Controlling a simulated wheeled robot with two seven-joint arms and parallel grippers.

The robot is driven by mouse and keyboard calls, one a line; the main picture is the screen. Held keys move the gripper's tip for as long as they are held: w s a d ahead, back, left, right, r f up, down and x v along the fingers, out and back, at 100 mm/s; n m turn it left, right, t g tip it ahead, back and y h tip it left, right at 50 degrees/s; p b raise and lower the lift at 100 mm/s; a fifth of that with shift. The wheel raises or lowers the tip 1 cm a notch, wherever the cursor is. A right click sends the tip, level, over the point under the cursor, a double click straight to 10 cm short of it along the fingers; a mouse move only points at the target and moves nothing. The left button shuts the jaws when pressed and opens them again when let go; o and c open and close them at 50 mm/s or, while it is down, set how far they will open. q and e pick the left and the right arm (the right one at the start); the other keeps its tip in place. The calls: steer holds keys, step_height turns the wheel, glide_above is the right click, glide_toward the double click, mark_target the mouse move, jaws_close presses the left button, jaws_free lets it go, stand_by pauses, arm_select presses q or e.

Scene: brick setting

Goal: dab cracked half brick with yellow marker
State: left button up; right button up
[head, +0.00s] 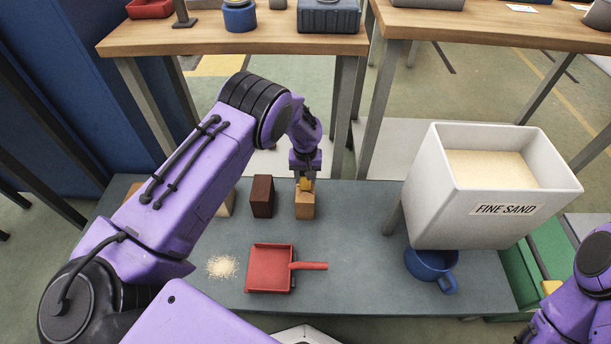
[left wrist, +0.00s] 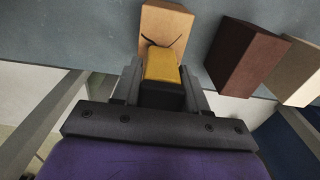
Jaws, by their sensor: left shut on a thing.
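The cracked half brick (head: 304,209) is tan-orange and stands on the grey bench, rightmost of three bricks in a row. In the left wrist view its face (left wrist: 165,22) shows a thin dark crack. My left gripper (head: 306,182) is right over it, pointing down, shut on the yellow marker (left wrist: 163,66), a blocky yellow piece with a dark lower part. The marker's end overlaps the brick in both views; I cannot tell whether they touch. My right arm shows at the lower right, with its gripper out of sight.
A dark brown brick (head: 262,197) and a pale brick (head: 228,204) stand close by on the left. A red dustpan (head: 270,270), a sand pile (head: 222,267) and a blue mug (head: 430,265) are nearer. A white sand bin (head: 425,190) stands at right.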

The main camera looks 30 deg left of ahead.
arm_select(q)
step_height(320, 180, up, 7)
steer(key=p, duration=0.6)
stand_by(0.3)
